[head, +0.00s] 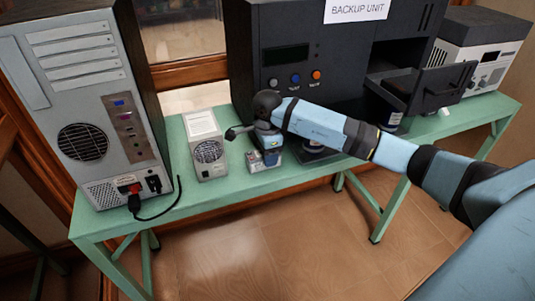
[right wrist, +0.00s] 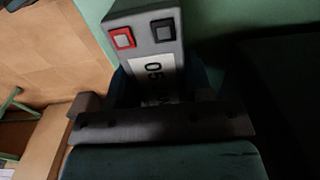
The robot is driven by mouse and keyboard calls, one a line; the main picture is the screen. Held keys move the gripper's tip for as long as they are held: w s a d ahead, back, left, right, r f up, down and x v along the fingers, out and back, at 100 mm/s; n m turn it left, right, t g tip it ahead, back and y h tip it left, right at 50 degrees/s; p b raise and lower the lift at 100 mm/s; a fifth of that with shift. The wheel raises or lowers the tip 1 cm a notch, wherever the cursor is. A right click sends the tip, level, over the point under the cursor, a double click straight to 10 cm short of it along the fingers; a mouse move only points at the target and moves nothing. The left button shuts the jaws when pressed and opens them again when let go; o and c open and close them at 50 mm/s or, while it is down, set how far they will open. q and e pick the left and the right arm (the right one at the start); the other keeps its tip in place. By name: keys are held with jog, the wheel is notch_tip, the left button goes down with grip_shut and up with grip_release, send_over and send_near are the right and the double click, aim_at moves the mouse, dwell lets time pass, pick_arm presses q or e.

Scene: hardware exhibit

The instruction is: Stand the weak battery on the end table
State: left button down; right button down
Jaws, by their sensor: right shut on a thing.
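A small grey battery (head: 264,162) is at the green table's front edge in the head view, partly covered by my right gripper (head: 262,150). Whether the battery touches the green table (head: 225,190) is unclear. I cannot tell from the label whether it is the weak one. No separate end table is identifiable. My left gripper is out of view.
A computer tower (head: 85,95) with a black cable stands at the left. A small beige box (head: 206,150) is just left of my gripper. The black backup unit (head: 310,55) stands behind, with an open flap (head: 445,85). A white-grey device (head: 485,50) is at far right.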

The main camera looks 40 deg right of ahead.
jog(key=shift+f, duration=0.1)
jog(key=c, duration=0.5)
grip_release()
